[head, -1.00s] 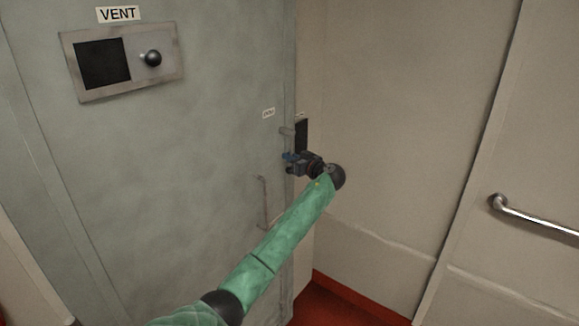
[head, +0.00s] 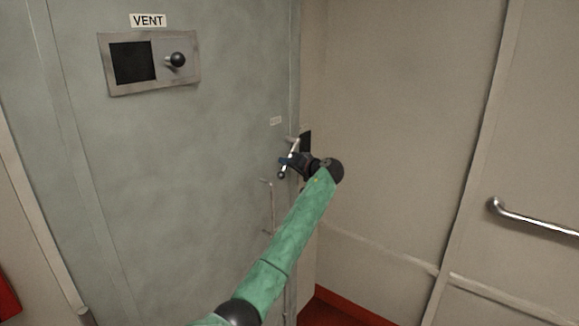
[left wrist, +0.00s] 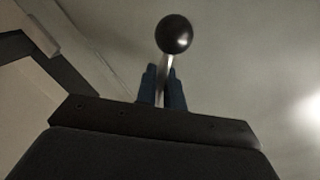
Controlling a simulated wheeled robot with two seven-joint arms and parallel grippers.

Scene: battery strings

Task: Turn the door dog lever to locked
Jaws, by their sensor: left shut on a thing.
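The door dog lever is a light metal rod with a dark ball at its end; it is at the right edge of the grey-green door (head: 190,180) in the head view. My left gripper (head: 289,161) is shut on the lever. In the left wrist view the lever's rod stands between the two blue fingers of the left gripper (left wrist: 162,88), and its black ball (left wrist: 174,34) sticks out past them. In the head view the lever is tilted, its lower end toward the left. My gripper hides part of it. My right gripper is not in view.
A vent panel (head: 191,86) with a dark window and a black knob is on the upper door, under a VENT label (head: 148,20). A thin door handle (head: 271,207) stands below the lever. A metal handrail (head: 530,219) is on the right wall.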

